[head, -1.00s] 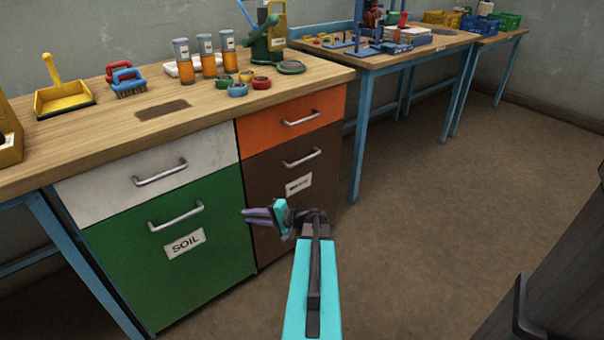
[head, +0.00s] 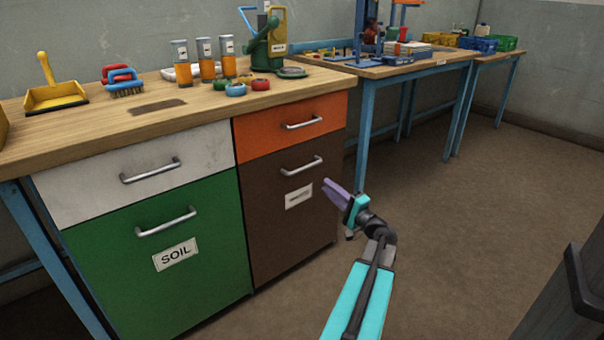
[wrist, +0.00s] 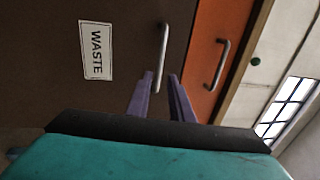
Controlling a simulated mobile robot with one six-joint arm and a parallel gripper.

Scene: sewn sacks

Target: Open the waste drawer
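The waste drawer (head: 268,225) is the brown lower front on the right of the cabinet, shut flush. Its label (wrist: 96,50) reads WASTE in the wrist view. Its bar handle (head: 302,166) is metal and also shows in the wrist view (wrist: 162,58). My gripper (head: 329,187) has purple fingers and is in front of the drawer's right part, just below and right of the handle.
An orange drawer (head: 292,132) with its own handle sits directly above. A green SOIL drawer (head: 155,270) and a white drawer (head: 135,172) are on the left, both shut. The worktop (head: 120,125) holds jars and tools. The floor (head: 450,240) to the right is clear.

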